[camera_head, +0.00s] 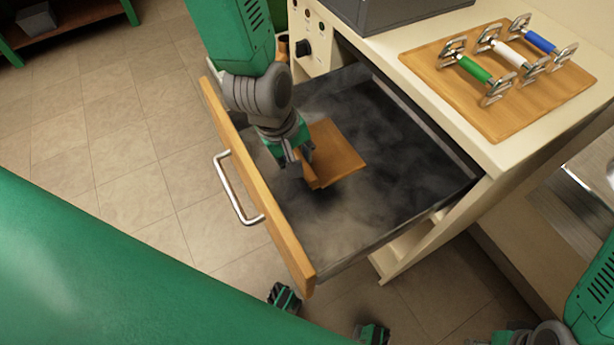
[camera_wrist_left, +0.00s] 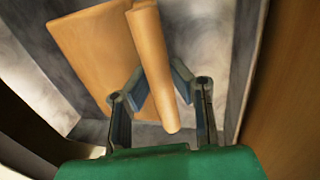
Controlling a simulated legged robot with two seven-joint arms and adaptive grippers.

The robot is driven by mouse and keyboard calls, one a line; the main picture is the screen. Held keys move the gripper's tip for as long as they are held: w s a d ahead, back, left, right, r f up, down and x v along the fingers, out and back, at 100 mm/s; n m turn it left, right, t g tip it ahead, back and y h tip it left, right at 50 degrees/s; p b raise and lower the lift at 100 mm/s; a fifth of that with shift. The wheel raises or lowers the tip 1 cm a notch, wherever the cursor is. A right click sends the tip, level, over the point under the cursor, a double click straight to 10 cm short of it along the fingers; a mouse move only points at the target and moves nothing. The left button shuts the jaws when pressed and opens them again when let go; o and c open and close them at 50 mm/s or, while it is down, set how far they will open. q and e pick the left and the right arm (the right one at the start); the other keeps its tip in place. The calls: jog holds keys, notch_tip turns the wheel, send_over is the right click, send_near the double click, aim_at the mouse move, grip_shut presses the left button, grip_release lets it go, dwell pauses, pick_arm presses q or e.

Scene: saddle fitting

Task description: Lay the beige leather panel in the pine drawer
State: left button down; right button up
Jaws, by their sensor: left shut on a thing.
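The beige leather panel (camera_head: 336,152) looks tan-orange, a flat sheet with a raised rounded ridge along one side. It is over the inside of the open pine drawer (camera_head: 258,190), which has a pine front and dark grey floor. My left gripper (camera_head: 297,160) is shut on the panel at its ridge. In the left wrist view the ridge (camera_wrist_left: 152,70) runs between the two fingers and the flat sheet (camera_wrist_left: 95,45) spreads to the left. A dark shadow lies beneath the panel; whether it touches the floor I cannot tell.
The drawer has a metal handle (camera_head: 237,190) and sticks out from a cream cabinet. On the worktop a wooden board (camera_head: 490,100) bears green, white and blue handled tools, beside a grey box (camera_head: 400,12). The drawer floor around the panel is clear.

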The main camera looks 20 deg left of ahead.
aim_at(305, 183)
pick_arm(q)
jog(key=x, duration=0.4)
jog(key=shift+s+d+b, duration=0.1)
jog(key=shift+s+b, duration=0.25)
jog(key=shift+b, duration=0.05)
notch_tip(305, 183, down, 3)
jog(key=shift+r+b, duration=0.25)
jog(key=shift+b, duration=0.15)
jog(key=shift+a+f, duration=0.2)
jog(key=shift+a, duration=0.2)
pick_arm(e)
notch_tip(305, 183, down, 2)
jog(key=shift+d, duration=0.1)
pick_arm(q)
jog(key=c, duration=1.5)
grip_release()
jog(key=shift+d, duration=0.25)
jog(key=shift+o, duration=0.2)
pick_arm(e)
jog(key=shift+d+f, duration=0.1)
jog(key=shift+d, duration=0.15)
